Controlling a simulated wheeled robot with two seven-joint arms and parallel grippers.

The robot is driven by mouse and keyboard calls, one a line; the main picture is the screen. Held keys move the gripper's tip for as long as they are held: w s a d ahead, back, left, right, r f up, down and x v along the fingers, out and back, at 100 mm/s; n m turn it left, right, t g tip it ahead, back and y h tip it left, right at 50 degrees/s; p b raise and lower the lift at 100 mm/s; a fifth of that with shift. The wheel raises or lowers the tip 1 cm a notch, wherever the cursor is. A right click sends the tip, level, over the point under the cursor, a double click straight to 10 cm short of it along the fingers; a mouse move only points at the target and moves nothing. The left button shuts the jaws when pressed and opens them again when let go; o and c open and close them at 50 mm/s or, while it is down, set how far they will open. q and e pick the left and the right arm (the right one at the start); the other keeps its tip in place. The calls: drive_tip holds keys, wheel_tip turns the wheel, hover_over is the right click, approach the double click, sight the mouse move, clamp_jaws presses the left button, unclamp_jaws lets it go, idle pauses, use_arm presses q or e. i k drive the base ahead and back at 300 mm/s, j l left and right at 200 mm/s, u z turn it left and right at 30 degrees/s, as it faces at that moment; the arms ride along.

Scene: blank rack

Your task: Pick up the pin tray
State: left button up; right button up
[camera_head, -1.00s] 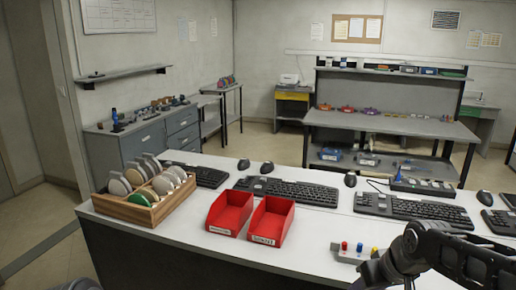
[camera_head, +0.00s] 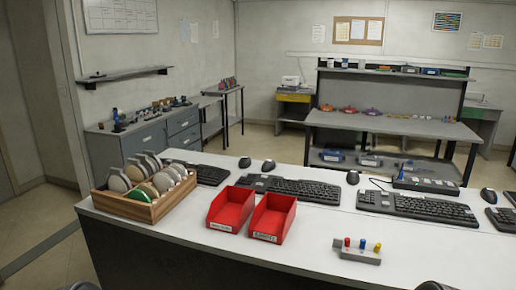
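Neither of my grippers can be made out. Only small dark parts, probably of my arms, show at the bottom edge, at left and right of centre. Nothing touches the block.
Two red bins (camera_head: 229,212) (camera_head: 271,220) stand left of the block. A wooden rack (camera_head: 128,208) of discs is at the table's left end. Several keyboards (camera_head: 290,190) and mice line the back. The table around the block is clear.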

sight(368, 256)
drive_tip(key=z, duration=1.9)
drive_tip(key=k+j, duration=0.3)
drive_tip(key=j, duration=0.2)
